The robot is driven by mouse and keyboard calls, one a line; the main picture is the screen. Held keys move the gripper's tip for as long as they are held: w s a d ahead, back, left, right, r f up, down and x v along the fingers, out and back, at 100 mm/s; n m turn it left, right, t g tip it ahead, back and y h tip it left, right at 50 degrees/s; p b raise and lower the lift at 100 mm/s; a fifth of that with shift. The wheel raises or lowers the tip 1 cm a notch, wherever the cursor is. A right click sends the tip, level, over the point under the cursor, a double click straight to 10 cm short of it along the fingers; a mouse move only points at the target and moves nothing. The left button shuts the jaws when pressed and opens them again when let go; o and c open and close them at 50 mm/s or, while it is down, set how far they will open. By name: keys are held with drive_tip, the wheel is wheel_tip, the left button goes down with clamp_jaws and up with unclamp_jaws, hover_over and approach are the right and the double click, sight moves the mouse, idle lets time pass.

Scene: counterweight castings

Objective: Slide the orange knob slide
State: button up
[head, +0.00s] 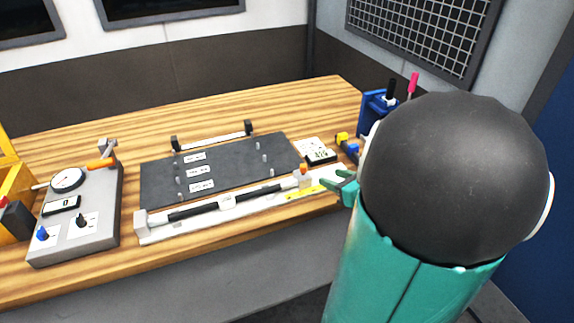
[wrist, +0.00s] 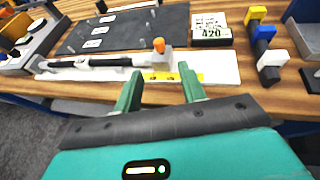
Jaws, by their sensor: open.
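The orange knob (head: 304,169) stands upright on a small pale slider block (head: 303,181) at the right end of a dark rail (head: 250,194) on a long white base (head: 160,238). In the wrist view the orange knob (wrist: 159,45) shows just beyond my fingertips, between them in the picture. My gripper (wrist: 158,78) is open and empty, with its green fingers apart on the near side of the white base. In the head view my gripper (head: 337,185) is right of the knob, partly hidden behind my own arm. No contact with the knob shows.
A dark plate (head: 225,165) with labels and pegs lies behind the rail. A card with a counter reading 420 (wrist: 210,29) lies behind right. A grey gauge box (head: 78,215) stands left. Blue, yellow and white blocks (wrist: 264,47) are right. Bare wood fills the table's back.

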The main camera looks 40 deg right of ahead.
sight(306, 168)
drive_tip(key=x, duration=1.3)
drive_tip(key=shift+w+f, duration=0.1)
drive_tip(key=shift+w, duration=0.1)
drive_tip(key=shift+c, duration=0.2)
